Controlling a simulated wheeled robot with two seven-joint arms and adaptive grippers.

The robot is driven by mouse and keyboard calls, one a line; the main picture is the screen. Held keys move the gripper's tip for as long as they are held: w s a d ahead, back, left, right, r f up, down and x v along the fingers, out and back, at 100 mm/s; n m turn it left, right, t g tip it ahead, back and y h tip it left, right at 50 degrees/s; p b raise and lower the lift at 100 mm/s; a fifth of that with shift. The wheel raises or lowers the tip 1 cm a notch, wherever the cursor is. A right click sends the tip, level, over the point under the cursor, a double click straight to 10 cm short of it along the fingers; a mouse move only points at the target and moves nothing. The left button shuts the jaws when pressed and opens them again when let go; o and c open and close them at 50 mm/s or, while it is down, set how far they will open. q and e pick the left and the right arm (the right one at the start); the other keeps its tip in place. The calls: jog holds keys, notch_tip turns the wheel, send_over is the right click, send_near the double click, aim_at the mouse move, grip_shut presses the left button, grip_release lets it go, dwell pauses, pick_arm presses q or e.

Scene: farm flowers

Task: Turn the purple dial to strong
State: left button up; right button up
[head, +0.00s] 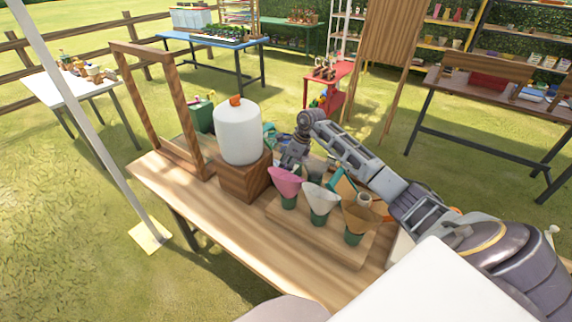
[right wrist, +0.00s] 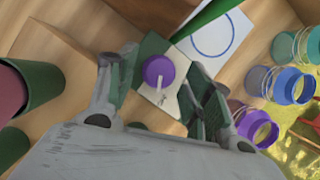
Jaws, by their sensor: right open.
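The purple dial (right wrist: 158,72) shows in the right wrist view, round, with a white pointer mark toward the picture's bottom. It sits on a pale plate (right wrist: 166,98) with a small dark mark too small to read. My right gripper (right wrist: 160,85) is open, with one finger on each side of the dial. I cannot tell whether the fingers touch it. In the head view my right gripper (head: 294,152) reaches down behind the flower cones, and the dial is hidden there. My left gripper is not in view.
Pink (head: 286,182), white (head: 321,201) and brown (head: 361,217) cones stand in green holders on a wooden stand in front of my right gripper. A white tank (head: 238,134) stands on a wooden block to its left. Several coloured jars (right wrist: 291,85) lie to the right in the wrist view.

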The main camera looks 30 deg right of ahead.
jog(key=c, duration=1)
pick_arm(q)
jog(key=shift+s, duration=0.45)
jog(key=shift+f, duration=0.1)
